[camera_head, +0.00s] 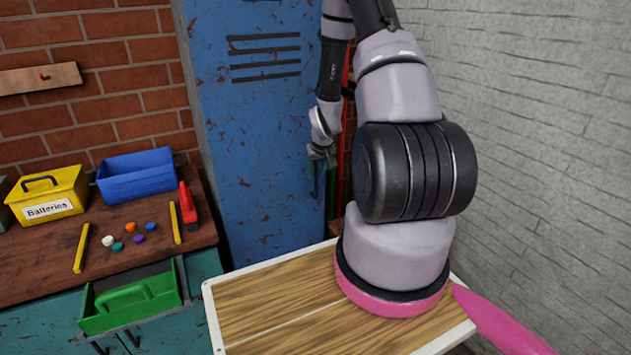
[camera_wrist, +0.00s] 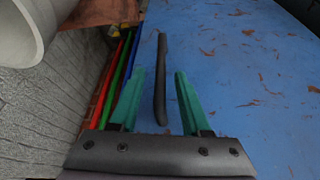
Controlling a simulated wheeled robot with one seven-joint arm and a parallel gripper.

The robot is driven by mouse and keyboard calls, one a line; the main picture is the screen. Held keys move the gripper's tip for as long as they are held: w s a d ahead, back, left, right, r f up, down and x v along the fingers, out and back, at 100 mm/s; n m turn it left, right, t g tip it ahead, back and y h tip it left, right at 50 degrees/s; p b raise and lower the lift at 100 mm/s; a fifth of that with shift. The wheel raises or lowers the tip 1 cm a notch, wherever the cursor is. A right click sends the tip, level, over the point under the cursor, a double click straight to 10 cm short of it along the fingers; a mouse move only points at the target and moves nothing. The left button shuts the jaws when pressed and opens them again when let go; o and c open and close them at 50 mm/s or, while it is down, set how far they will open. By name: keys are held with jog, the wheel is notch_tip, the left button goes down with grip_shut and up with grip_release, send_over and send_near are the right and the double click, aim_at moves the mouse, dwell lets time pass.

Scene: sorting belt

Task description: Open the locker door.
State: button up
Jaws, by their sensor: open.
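The locker door (camera_head: 262,130) is blue with chipped paint and dark vent slots near its top. It looks shut, and it also fills much of the wrist view (camera_wrist: 240,65). A dark bar handle (camera_wrist: 161,80) stands near the door's edge. My gripper (camera_wrist: 158,75) is open, with one green finger on each side of the handle. Neither finger clearly touches it. In the head view my gripper (camera_head: 322,170) is at the right edge of the door, and my arm hides part of that area.
Left of the locker, a workbench (camera_head: 40,262) holds a yellow Batteries box (camera_head: 48,197), a blue bin (camera_head: 137,176) and small items. A green tray (camera_head: 130,300) sits at its front. Red, green and blue poles (camera_wrist: 118,75) and a grey wall (camera_head: 540,130) lie beside the handle side.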

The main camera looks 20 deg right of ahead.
jog(key=x, duration=0.5)
grip_shut()
dwell(1.4)
